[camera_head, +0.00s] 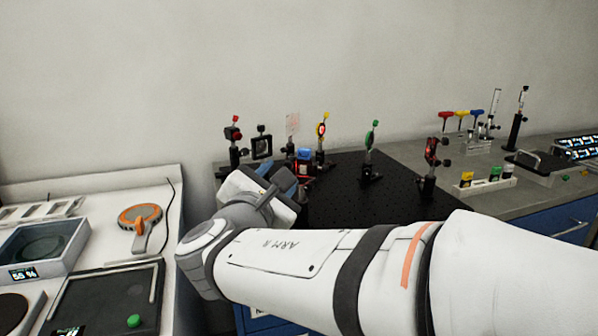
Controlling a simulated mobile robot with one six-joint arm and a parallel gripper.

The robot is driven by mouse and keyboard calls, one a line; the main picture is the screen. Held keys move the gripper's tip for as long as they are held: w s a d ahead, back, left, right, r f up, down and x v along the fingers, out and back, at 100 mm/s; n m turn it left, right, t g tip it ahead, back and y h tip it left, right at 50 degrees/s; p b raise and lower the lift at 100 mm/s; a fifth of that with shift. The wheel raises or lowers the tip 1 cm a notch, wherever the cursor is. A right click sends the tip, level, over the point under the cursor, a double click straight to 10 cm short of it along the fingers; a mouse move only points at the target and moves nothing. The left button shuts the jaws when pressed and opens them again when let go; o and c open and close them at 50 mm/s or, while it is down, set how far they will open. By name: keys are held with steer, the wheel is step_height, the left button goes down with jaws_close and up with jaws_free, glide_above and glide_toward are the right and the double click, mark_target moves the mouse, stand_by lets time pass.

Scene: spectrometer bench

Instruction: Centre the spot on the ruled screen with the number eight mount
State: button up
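Several optical mounts on posts stand on the black breadboard (335,205). A small pale panel with faint pinkish marks (292,124), possibly the ruled screen, stands behind; no spot can be made out. My gripper (291,180) is at the breadboard's left side, near a small blue-topped item (303,155). My wrist partly hides it, and its fingers are unclear.
My arm crosses the foreground and hides the breadboard's front. Right of it are coloured-handled tools (461,114), a white rack with coloured caps (483,184) and a black tray (537,163). A white bench with an orange round device (139,217) is at left.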

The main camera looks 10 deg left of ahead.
steer(key=s, duration=0.4)
steer(key=shift+a, duration=0.1)
steer(key=d+f+m+g+h+p, duration=0.2)
steer(key=d+m+g+p, duration=0.15)
steer(key=d, duration=0.45)
steer(key=w+d+f+m+g+h+p, duration=0.1)
steer(key=d+f+m+g+h+p, duration=0.15)
steer(key=d+m, duration=0.4)
steer(key=d+f+m+g+h+p, duration=0.15)
steer(key=d+g, duration=0.25)
steer(key=d, duration=0.5)
steer(key=s+d+f+m+g+y+p, duration=0.1)
steer(key=s+d+m+g+y+p, duration=0.1)
steer(key=m, duration=0.6)
steer(key=s+d+f+m+g+y+p, duration=0.1)
steer(key=s+d+m+g+y+p, duration=0.2)
steer(key=s+m, duration=0.6)
steer(key=d+y+p, duration=0.1)
steer(key=d+p, duration=0.1)
steer(key=d, duration=0.1)
steer(key=shift+y+p, duration=0.3)
steer(key=shift+p, duration=0.05)
